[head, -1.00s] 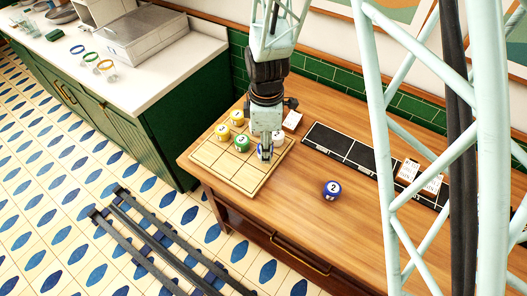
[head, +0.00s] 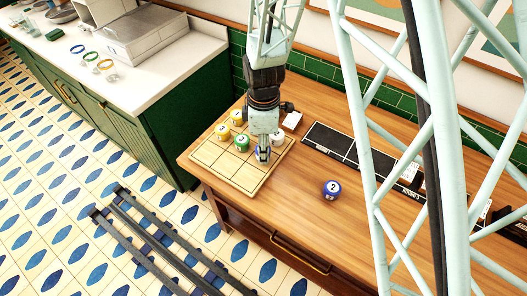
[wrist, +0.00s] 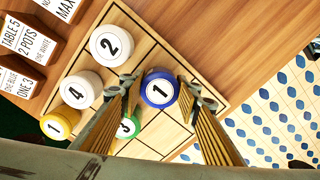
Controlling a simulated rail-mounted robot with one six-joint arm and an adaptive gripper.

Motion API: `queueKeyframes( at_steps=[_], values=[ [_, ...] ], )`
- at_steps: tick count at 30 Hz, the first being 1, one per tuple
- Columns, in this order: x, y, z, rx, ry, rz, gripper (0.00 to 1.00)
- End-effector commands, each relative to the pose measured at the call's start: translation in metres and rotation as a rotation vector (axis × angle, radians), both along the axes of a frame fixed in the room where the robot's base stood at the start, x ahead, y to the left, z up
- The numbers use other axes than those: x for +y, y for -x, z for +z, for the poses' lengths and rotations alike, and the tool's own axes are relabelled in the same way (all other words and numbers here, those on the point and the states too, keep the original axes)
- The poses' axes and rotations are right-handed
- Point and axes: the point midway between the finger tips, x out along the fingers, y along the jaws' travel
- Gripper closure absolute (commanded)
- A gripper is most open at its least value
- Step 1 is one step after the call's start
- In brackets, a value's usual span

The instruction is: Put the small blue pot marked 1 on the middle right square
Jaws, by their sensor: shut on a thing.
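The small blue pot marked 1 (wrist: 158,89) is between the fingers of my gripper (wrist: 163,97), which is shut on it. In the head view my gripper (head: 263,155) is over the right side of the wooden board with squares (head: 236,177) and mostly hides this pot. I cannot tell whether the pot touches the board. In the wrist view white pots marked 2 (wrist: 111,45) and 4 (wrist: 82,89) stand left of it. A green pot marked 3 (head: 242,141) stands on the board, partly behind a finger in the wrist view.
Two yellow pots (head: 222,131) stand on the board's left side. A larger-looking blue pot marked 2 (head: 331,189) stands alone on the wooden table (head: 290,215). The table's front is clear.

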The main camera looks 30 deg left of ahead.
Motion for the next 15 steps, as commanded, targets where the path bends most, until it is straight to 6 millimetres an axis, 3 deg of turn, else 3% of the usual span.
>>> queueKeyframes(
  at_steps=[15],
  values=[
    [-0.0002, 0.0001, -0.0078, 0.000, 0.000, 0.000, 0.82]
  ],
)
